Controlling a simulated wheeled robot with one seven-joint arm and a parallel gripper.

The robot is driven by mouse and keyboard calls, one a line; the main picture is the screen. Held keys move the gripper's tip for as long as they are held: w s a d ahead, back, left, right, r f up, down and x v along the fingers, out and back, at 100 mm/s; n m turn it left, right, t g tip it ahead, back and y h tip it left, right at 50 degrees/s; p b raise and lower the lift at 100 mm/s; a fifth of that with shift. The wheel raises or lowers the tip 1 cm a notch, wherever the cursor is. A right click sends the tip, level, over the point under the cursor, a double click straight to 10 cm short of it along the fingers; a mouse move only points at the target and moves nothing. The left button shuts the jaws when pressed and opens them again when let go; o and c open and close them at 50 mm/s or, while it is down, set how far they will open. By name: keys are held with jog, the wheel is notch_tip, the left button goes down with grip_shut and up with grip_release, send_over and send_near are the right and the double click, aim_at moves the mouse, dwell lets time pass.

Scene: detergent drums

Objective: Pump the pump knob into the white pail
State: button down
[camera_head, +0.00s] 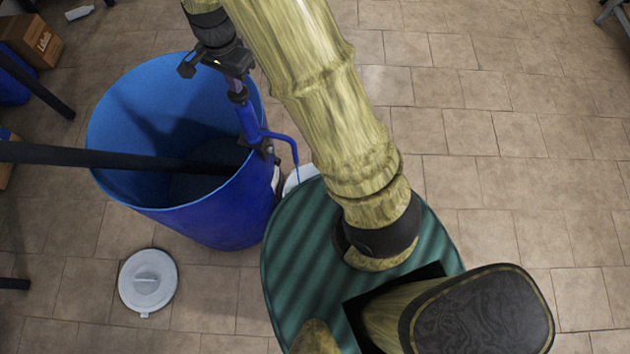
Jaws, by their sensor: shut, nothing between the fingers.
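A blue pump (249,122) is fixed at the right rim of a large open blue drum (220,215). Its dark pump knob (237,92) is at the top, just below my gripper. A thin blue spout (288,138) bends right and down toward the white pail (301,177). Only a small part of the pail shows between the drum and my green base; the rest is hidden. My dark gripper (220,66) is shut with nothing held, over the knob. I cannot tell whether it touches the knob.
A round white lid (148,281) lies on the tiled floor at the lower left. A dark bar (80,154) crosses the drum from the left. A cardboard box (33,40) stands at the upper left.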

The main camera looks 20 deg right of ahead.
jog(key=shift+s+f, duration=0.1)
jog(key=shift+f, duration=0.4)
jog(key=shift+r, duration=0.1)
notch_tip(320, 180, up, 12)
jog(key=p, duration=1)
jog(key=shift+f, duration=0.25)
